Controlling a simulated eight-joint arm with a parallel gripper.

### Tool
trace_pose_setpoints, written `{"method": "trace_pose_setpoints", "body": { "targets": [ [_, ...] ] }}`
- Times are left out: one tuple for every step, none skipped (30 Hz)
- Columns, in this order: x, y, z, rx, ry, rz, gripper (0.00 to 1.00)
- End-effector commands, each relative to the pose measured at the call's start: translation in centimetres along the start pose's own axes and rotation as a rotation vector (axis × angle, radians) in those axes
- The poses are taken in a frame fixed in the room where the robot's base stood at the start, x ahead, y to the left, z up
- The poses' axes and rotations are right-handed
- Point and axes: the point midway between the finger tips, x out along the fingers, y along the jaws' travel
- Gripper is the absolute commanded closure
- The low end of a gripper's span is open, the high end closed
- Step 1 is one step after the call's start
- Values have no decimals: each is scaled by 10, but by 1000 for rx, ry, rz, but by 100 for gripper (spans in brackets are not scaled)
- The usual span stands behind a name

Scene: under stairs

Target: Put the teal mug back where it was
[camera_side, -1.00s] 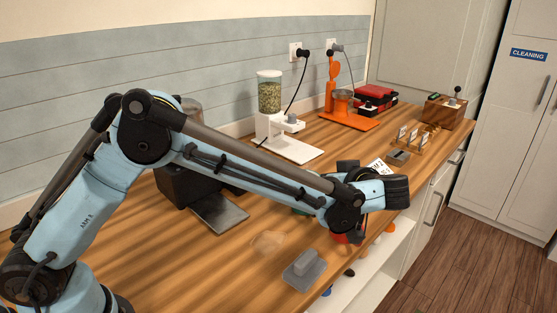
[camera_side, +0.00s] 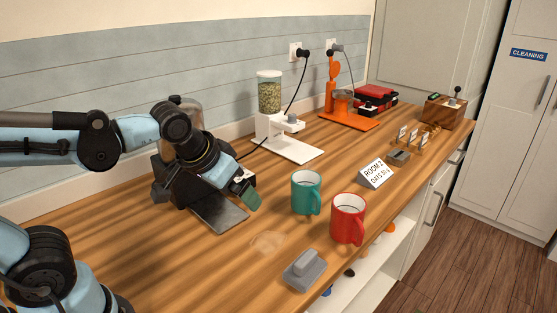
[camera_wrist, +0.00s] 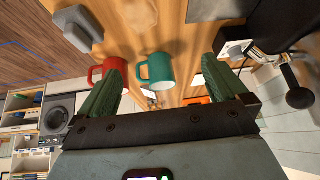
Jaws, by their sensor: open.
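The teal mug (camera_side: 306,192) stands upright on the wooden counter, just left of and behind the red mug (camera_side: 348,219). Its handle faces the front right. My gripper (camera_side: 248,192) is to the left of the teal mug, apart from it, over the black machine's grey tray. In the wrist view my gripper (camera_wrist: 168,68) has its two green fingers spread wide with nothing held. The teal mug (camera_wrist: 156,71) shows between and beyond them, and the red mug (camera_wrist: 94,74) is partly hidden behind the left finger.
A pale smudge (camera_side: 268,243) marks the counter left of the red mug. A grey block (camera_side: 304,269) lies near the front edge. A white dispenser (camera_side: 290,145) and orange press (camera_side: 350,118) stand behind.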

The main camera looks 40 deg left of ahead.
Motion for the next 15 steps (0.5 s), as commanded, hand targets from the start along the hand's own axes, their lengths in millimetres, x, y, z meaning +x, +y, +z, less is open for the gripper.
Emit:
{"method": "trace_pose_setpoints", "body": {
  "targets": [
    [-1, -2, 9, 12, 19, 23, 0],
    [-1, -1, 12, 21, 29, 37, 0],
    [-2, -1, 16, 33, 43, 51, 0],
    [-2, -1, 19, 40, 51, 60, 0],
    [-2, -1, 20, 46, 59, 67, 0],
    [-2, 0, 22, 52, 68, 76, 0],
    [-2, 0, 23, 58, 72, 80, 0],
    [-2, 0, 24, 60, 76, 83, 0],
    [-2, 0, 25, 62, 79, 87, 0],
    [-2, 0, 25, 64, 81, 88, 0],
    [-2, 0, 25, 65, 81, 88, 0],
    [-2, 0, 25, 66, 82, 89, 0],
    [-2, 0, 25, 66, 82, 89, 0],
    [-2, 0, 25, 66, 81, 88, 0],
    [-2, 0, 25, 66, 81, 88, 0]
  ]
}}
